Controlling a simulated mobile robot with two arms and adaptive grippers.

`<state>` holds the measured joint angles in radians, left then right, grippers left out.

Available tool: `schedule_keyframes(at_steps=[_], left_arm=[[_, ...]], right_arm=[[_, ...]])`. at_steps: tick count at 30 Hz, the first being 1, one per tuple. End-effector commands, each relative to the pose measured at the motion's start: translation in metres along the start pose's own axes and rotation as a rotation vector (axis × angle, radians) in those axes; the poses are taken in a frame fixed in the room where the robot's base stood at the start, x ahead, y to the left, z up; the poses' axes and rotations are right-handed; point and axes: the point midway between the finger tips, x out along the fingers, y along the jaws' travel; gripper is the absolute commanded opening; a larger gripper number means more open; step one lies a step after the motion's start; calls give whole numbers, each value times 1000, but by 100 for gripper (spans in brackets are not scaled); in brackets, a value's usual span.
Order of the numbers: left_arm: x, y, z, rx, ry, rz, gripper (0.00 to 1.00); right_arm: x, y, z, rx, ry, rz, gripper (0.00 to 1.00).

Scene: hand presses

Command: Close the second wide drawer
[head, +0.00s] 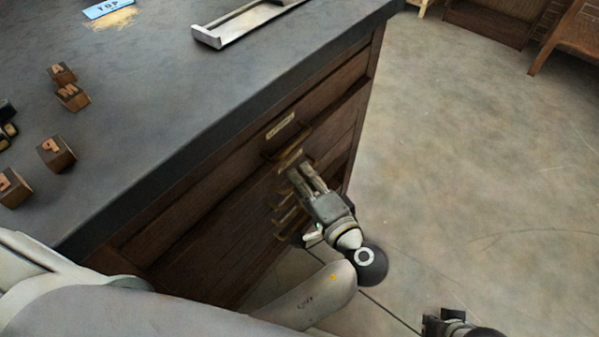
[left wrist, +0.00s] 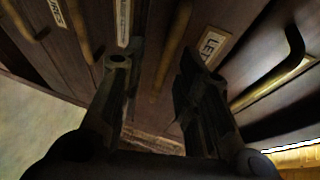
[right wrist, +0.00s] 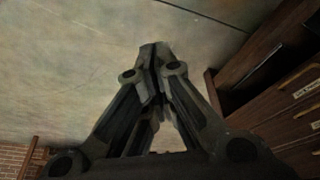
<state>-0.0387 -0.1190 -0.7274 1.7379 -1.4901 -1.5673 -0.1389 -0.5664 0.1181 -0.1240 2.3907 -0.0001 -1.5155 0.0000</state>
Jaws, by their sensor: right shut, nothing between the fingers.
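The dark wooden cabinet (head: 215,230) has wide drawers with brass handles and paper labels. The top wide drawer (head: 275,140) has a label near its middle. The second wide drawer (head: 335,120) lies just below, partly behind my left gripper (head: 303,170); I cannot tell how far out it stands. In the left wrist view, my left fingers (left wrist: 152,72) are apart, in front of drawer fronts with labels and handles (left wrist: 275,82), with nothing visible between them. My right gripper (right wrist: 153,75) is shut and empty, away from the cabinet; part of it shows in the head view (head: 437,322).
The dark worktop (head: 190,100) carries several letter blocks (head: 57,153), a blue sign (head: 107,8) and a metal tray (head: 235,25). Open floor (head: 470,160) lies right of the cabinet. Other wooden furniture (head: 490,20) stands at the far back.

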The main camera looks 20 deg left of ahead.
Motion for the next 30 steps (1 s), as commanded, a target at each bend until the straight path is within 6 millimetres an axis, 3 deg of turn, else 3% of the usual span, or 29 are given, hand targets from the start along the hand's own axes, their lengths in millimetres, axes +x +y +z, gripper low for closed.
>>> schedule_keyframes(at_steps=[7,15,27,30], left_arm=[[-1,0,0,0,0,0,30],[0,0,0,0,0,0,0],[2,-1,1,1,0,1,0],[7,-3,3,2,1,0,0]], right_arm=[[-1,0,0,0,0,1,0],[-1,0,0,0,0,1,0],[-1,0,-1,0,3,0,0],[18,-1,1,-1,-12,-2,0]])
